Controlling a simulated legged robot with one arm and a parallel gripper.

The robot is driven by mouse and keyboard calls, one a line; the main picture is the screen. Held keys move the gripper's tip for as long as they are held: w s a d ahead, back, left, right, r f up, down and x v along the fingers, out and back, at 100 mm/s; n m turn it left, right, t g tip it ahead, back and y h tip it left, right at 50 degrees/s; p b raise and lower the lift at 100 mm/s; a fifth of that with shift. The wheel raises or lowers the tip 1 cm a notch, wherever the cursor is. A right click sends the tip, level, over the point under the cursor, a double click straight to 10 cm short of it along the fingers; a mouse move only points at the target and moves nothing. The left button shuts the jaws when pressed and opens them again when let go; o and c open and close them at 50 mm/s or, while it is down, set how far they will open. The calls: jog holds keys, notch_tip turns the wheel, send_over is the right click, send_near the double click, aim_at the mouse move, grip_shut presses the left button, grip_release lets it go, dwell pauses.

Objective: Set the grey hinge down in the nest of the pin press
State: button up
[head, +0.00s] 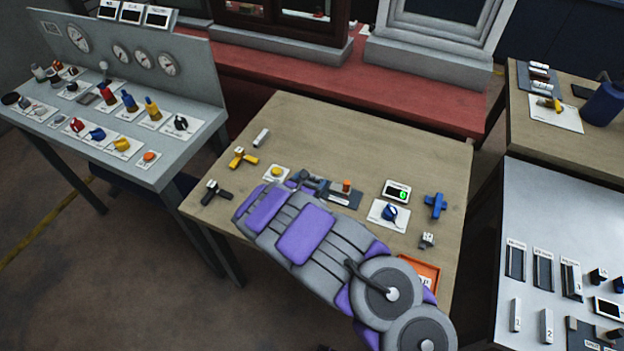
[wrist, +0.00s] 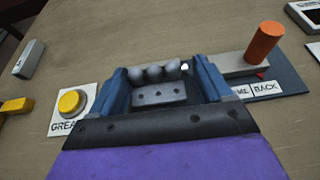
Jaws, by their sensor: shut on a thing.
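My gripper (wrist: 160,88) is shut on the grey hinge (wrist: 158,95), with a blue finger on each side of it. The hinge shows a row of rounded knuckles and a leaf with several dark holes. The pin press (wrist: 288,82) is a dark blue-grey base with an upright orange pin (wrist: 263,43) and a "BACK" label, just right of my gripper. The press also shows in the head view (head: 345,200), right of my gripper (head: 308,184). The nest is hidden behind the hinge and fingers. I cannot tell whether the hinge touches the press.
A yellow button (wrist: 71,102) on a white card is close left of my gripper. A small display (head: 397,191), a blue knob (head: 389,212), a blue cross-shaped part (head: 436,204) and an orange tray (head: 421,270) lie to the right. The table's far part (head: 340,125) is clear.

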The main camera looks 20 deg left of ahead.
jog(key=shift+a+f, duration=0.1)
jog(key=o, duration=1)
jog(key=shift+d, duration=0.35)
jog(key=shift+a, duration=0.15)
jog(key=p+v, duration=0.4)
jog(key=v, duration=1.3)
jog(key=shift+s, duration=0.15)
